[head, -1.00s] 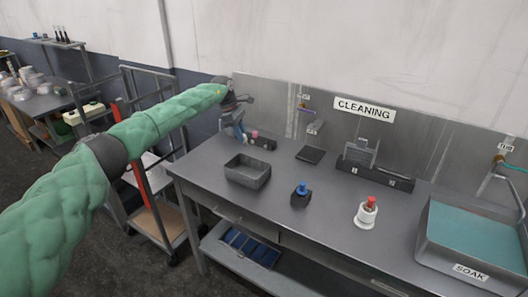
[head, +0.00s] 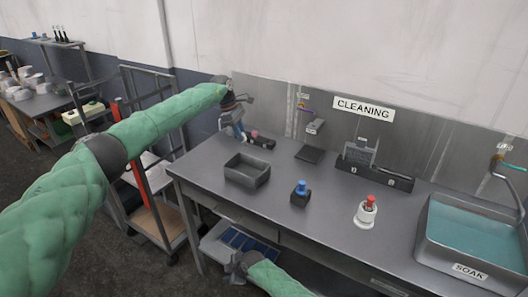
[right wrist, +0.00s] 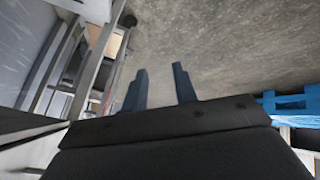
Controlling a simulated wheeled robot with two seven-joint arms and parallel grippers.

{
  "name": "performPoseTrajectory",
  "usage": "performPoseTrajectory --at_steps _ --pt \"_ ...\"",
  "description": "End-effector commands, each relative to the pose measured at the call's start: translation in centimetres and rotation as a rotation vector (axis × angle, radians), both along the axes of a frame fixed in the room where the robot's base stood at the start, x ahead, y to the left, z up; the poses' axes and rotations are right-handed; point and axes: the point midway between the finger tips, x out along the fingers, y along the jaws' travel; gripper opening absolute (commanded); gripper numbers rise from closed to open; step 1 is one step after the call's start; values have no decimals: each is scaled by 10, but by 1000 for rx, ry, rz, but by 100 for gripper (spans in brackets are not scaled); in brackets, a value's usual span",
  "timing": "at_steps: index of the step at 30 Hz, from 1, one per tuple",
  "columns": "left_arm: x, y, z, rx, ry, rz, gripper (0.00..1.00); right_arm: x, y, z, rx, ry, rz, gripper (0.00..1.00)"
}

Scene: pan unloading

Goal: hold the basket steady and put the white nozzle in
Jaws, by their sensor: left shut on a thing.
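An open grey rectangular bin (head: 233,178), the likeliest basket, stands on the left part of the metal table. A white round piece with a red top (head: 364,216), which fits the white nozzle, stands upright right of centre. My left gripper (head: 241,133) is at the table's back left corner, behind the bin and apart from it. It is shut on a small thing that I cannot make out. My right gripper (head: 236,268) is low in front of the table, below its top. In the right wrist view its two fingers (right wrist: 160,90) are apart with nothing between them.
A dark piece with a blue top (head: 300,194) stands between bin and white piece. A dark rack (head: 375,176) and a flat black pad (head: 310,154) lie at the back. A soak sink (head: 430,252) is at right. A cart (head: 160,215) stands left.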

Motion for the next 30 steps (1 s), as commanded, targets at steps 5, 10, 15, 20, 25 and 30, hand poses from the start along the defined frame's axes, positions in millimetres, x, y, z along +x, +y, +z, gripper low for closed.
performPoseTrajectory --at_steps 5,10,15,20,25,30 --pt "0 0 0 0 0 0 0 21 34 59 -23 -94 205 28" --pt "0 0 0 0 0 0 0 27 58 100 -43 -162 367 28" --pt "0 0 0 0 0 0 0 28 71 125 -58 -205 475 28" --pt "0 0 0 0 0 0 0 29 80 142 -72 -236 555 28" --pt "0 0 0 0 0 0 0 28 88 159 -84 -268 630 28" --pt "0 0 0 0 0 0 0 40 85 172 -29 -204 550 28"
